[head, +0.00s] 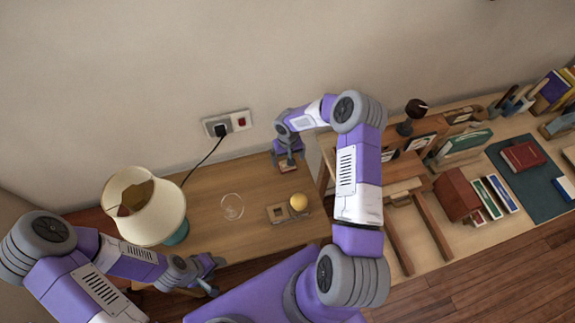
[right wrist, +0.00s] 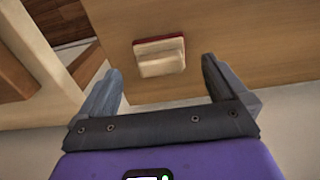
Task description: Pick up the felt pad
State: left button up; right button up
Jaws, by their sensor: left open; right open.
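A small cream block with a red edge, which looks like the felt pad (right wrist: 160,58), lies on the wooden table in the right wrist view. It is ahead of the open fingers of my right gripper (right wrist: 160,85), roughly centred between them and not held. In the head view my right gripper (head: 288,158) is over the table's back edge near the wall, with the pad partly hidden below it. My left gripper (head: 208,279) is open and empty near the front left of the table.
A lamp (head: 145,203) stands at the table's left, with a clear glass (head: 232,206) right of it. A yellow ball (head: 298,202) sits by a small wooden piece (head: 278,213). A wall socket (head: 227,124) with a cord is behind. A bench with books (head: 523,155) is at right.

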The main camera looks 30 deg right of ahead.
notch_tip(320, 180, down, 4)
jog(key=shift+s+r, duration=0.15)
jog(key=shift+r, duration=0.05)
jog(key=c, duration=1.1)
notch_tip(320, 180, up, 10)
jog(key=shift+a+r+p, duration=0.1)
jog(key=shift+p, duration=0.2)
